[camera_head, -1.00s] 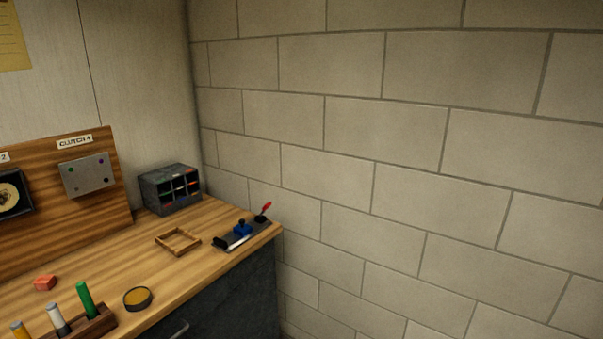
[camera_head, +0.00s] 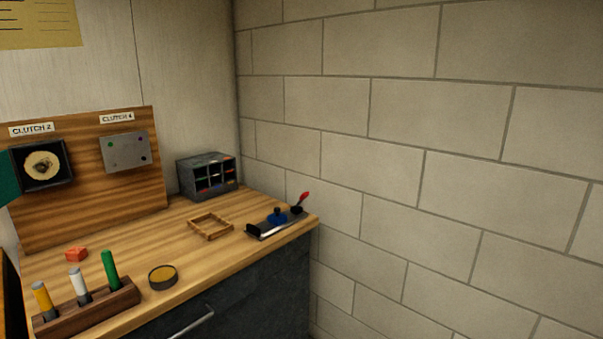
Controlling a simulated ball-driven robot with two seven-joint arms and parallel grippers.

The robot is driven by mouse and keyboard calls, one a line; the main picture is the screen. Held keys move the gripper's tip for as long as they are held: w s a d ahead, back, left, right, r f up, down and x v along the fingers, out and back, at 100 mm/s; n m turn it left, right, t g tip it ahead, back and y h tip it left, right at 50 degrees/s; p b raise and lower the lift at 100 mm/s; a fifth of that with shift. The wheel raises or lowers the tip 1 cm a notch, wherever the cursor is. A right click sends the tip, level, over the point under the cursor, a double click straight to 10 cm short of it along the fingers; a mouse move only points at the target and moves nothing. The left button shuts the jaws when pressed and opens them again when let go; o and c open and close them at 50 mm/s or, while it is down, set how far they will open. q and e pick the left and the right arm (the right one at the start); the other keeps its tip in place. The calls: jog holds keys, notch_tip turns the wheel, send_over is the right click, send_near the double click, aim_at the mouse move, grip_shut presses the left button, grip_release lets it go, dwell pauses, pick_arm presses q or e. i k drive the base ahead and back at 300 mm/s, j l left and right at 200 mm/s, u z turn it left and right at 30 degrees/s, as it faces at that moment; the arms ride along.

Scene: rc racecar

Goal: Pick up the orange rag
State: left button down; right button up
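A small orange-red folded piece (camera_head: 76,254), which looks like the orange rag, lies on the left part of the wooden workbench (camera_head: 140,236). It sits behind a wooden rack of coloured tubes, apart from it. Neither of my grippers shows in the head view.
The wooden rack (camera_head: 90,308) holds yellow, white and green tubes. A round tin (camera_head: 163,277), an empty wooden frame (camera_head: 210,226), a dark tool tray (camera_head: 277,222) and a small drawer cabinet (camera_head: 208,175) stand on the bench. A clutch board (camera_head: 100,195) stands behind. A block wall closes the right.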

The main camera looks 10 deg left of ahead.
aim_at(75, 254)
jog(key=u, duration=1.1)
jog(key=i+l+u, duration=0.15)
jog(key=l, duration=0.2)
